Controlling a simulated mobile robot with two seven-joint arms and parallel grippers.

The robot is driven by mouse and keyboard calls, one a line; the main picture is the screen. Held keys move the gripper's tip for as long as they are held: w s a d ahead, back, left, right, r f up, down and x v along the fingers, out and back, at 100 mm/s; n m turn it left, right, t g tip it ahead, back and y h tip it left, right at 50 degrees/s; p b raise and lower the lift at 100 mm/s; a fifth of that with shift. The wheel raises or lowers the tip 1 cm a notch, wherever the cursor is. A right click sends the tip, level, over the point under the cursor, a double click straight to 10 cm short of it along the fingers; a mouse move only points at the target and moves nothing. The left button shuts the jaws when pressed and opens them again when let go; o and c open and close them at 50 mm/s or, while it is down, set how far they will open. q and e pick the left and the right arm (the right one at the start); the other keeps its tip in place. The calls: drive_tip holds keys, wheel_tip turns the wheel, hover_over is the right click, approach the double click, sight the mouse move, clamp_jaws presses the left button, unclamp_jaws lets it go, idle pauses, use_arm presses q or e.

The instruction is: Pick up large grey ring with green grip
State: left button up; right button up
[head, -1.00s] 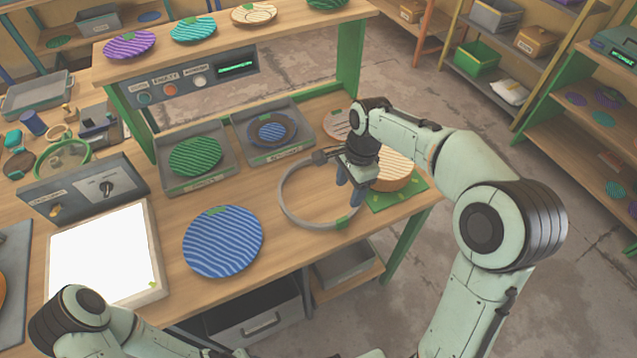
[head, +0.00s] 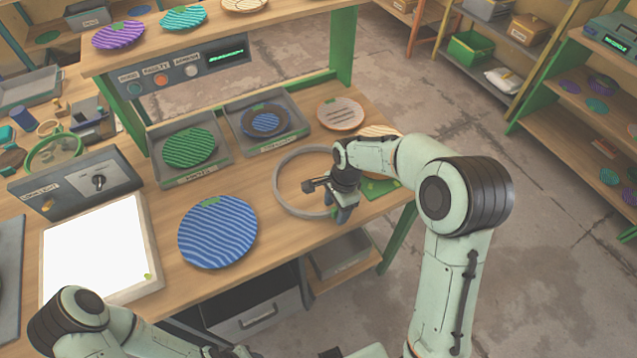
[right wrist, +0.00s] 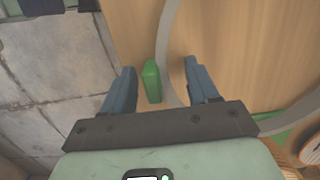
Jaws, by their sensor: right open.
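The large grey ring (head: 279,190) lies flat on the workbench near its right front edge. Its green grip (right wrist: 152,82) shows clearly in the right wrist view, at the bench edge; in the head view my gripper mostly hides it. My right gripper (head: 343,211) is over the ring's near right side. In the right wrist view my right gripper (right wrist: 158,72) is open, with its blue fingers on either side of the grip and the ring's band (right wrist: 167,50). Nothing is held. My left arm enters at the lower left; its gripper is not visible.
A blue striped plate (head: 218,232) lies left of the ring. Grey trays with a green plate (head: 189,148) and a blue-brown plate (head: 265,122) stand behind. A pinkish plate (head: 341,114) and a green mat (head: 383,187) are beside the ring. Floor lies beyond the bench edge.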

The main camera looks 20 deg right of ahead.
drive_tip(key=shift+c, duration=0.2)
clamp_jaws()
drive_tip(key=shift+r, duration=0.1)
